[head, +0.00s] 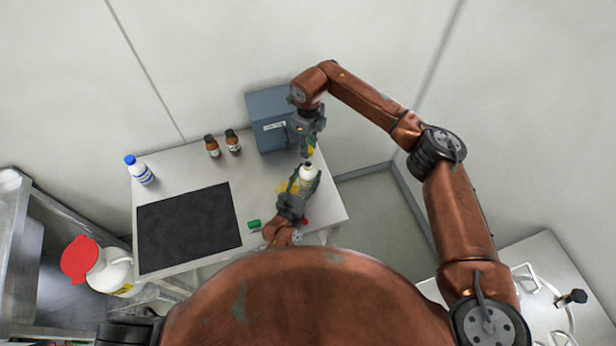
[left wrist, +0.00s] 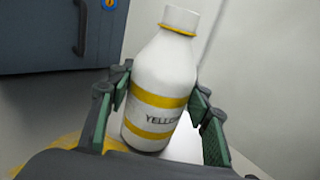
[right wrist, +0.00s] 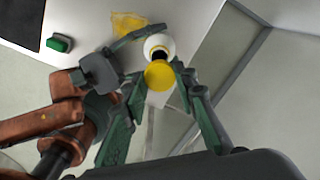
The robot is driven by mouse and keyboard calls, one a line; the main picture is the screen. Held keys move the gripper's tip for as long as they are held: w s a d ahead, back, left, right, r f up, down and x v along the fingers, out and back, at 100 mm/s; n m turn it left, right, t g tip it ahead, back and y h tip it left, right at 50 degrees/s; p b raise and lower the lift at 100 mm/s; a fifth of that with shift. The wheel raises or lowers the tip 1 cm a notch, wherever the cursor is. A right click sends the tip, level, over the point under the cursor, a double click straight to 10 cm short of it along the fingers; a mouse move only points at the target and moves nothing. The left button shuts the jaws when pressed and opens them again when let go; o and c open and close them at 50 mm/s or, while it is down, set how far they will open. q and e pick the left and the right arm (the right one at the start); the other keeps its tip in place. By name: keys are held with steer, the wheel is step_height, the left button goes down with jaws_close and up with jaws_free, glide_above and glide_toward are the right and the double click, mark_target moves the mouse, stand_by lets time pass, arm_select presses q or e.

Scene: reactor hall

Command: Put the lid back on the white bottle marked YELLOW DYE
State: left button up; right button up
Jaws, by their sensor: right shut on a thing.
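The white bottle with yellow bands (head: 307,181) stands near the table's right edge. In the left wrist view the bottle (left wrist: 160,90) shows part of the word YELLOW. My left gripper (head: 300,188) is around its body, with finger pads against both sides; these fingers also show in the left wrist view (left wrist: 161,92). My right gripper (head: 308,150) is above the bottle. In the right wrist view my right gripper (right wrist: 160,78) is shut on a round yellow lid (right wrist: 159,75). Beyond the lid, the bottle's dark open mouth (right wrist: 160,54) shows, partly covered by the lid.
A blue-grey cabinet (head: 267,106) stands behind, close to my right gripper. Two brown bottles (head: 222,145) and a blue-capped bottle (head: 139,169) stand farther left. A black mat (head: 188,228) covers the table's left part. A small green object (head: 254,225) lies beside my left arm.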

arm_select(q)
steer(key=c, duration=1.1)
arm_select(e)
glide_above(308, 164)
steer(key=shift+f, duration=2.5)
steer(key=shift+f, duration=0.1)
steer(key=shift+f, duration=0.8)
arm_select(q)
jaws_close()
arm_select(e)
steer(key=shift+f, duration=0.55)
